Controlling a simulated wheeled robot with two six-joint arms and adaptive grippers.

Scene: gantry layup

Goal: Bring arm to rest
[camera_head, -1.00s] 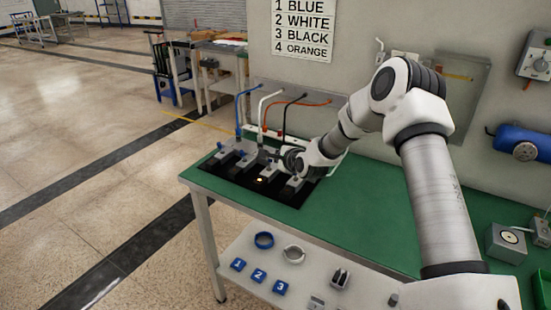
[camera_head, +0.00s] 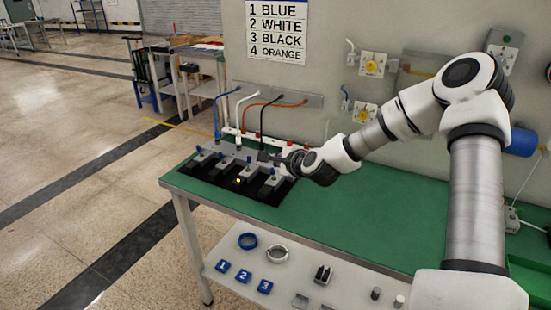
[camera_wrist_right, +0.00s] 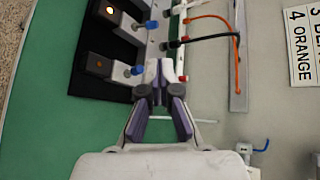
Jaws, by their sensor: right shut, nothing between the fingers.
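My right arm reaches in from the right in the head view, its gripper (camera_head: 278,157) at the right end of a black connector station (camera_head: 228,190) on the green bench (camera_head: 370,212). In the right wrist view the gripper (camera_wrist_right: 161,85) is shut and empty, its fingertips beside the end grey block (camera_wrist_right: 122,72) with a blue knob. I cannot tell whether they touch it. One station lamp (camera_head: 238,181) glows. My left gripper is out of view.
A sign (camera_head: 277,30) lists the colour order on the wall. Yellow-knobbed wall boxes (camera_head: 372,64) are near my arm. The lower shelf (camera_head: 300,281) holds rings, numbered blue blocks (camera_head: 244,276) and small parts. The bench right of the station is mostly clear.

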